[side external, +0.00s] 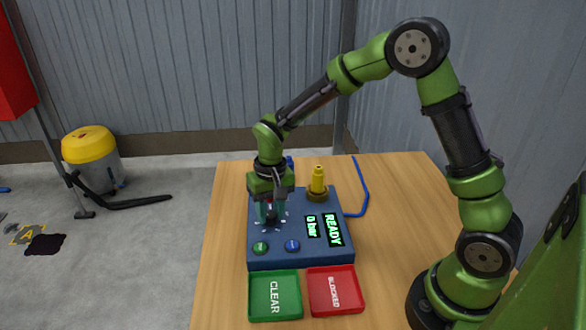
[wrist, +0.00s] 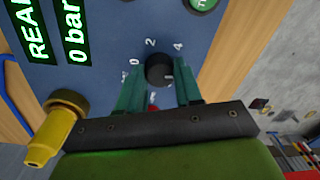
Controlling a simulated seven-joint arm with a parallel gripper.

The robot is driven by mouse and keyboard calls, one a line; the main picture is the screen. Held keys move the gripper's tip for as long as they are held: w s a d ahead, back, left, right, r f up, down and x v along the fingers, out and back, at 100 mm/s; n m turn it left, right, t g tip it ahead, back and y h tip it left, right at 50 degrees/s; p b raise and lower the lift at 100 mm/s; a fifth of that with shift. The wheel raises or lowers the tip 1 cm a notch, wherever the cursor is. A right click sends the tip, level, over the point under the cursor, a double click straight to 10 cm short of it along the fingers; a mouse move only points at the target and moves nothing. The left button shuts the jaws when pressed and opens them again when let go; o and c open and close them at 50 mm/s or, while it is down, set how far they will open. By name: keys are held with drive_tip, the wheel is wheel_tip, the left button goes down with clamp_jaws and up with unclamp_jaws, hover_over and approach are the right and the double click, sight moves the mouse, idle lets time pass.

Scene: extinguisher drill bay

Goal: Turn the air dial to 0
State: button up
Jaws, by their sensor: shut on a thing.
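The air dial is a black round knob (wrist: 160,70) on the blue panel box (side external: 330,252). White figures 0, 2 and 4 show around it in the wrist view, and other marks are partly hidden by my fingers. A small pale mark shows on the knob's right side, but its exact heading is hard to tell. My gripper (wrist: 158,82) is shut on the knob, with one teal finger on each side. In the side view my gripper (side external: 270,212) points down at the box and mostly hides the dial. The green display (side external: 311,226) reads 0 bar.
A READY display (side external: 333,230) and a yellow nozzle (side external: 318,181) are on the box; the nozzle is close beside my gripper in the wrist view (wrist: 50,130). Green and blue buttons (side external: 292,246) sit at the front. A green CLEAR tray (side external: 256,297) and red BLOCKED tray (side external: 350,305) lie before it.

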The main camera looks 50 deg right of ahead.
drive_tip(key=n, duration=0.4)
drive_tip(key=shift+r+n, duration=0.1)
drive_tip(key=shift+n, duration=0.2)
drive_tip(key=n, duration=0.3)
drive_tip(key=shift+w+n, duration=0.1)
drive_tip(key=shift+n, duration=0.3)
drive_tip(key=n, duration=0.4)
drive_tip(key=shift+g, duration=0.3)
drive_tip(key=n, duration=0.9)
drive_tip(key=shift+n+h, duration=0.3)
drive_tip(key=n, duration=0.3)
drive_tip(key=shift+w+n, duration=0.1)
drive_tip(key=shift+n, duration=0.2)
drive_tip(key=n, duration=0.4)
drive_tip(key=shift+n+h, duration=0.3)
drive_tip(key=shift+n, duration=1.8)
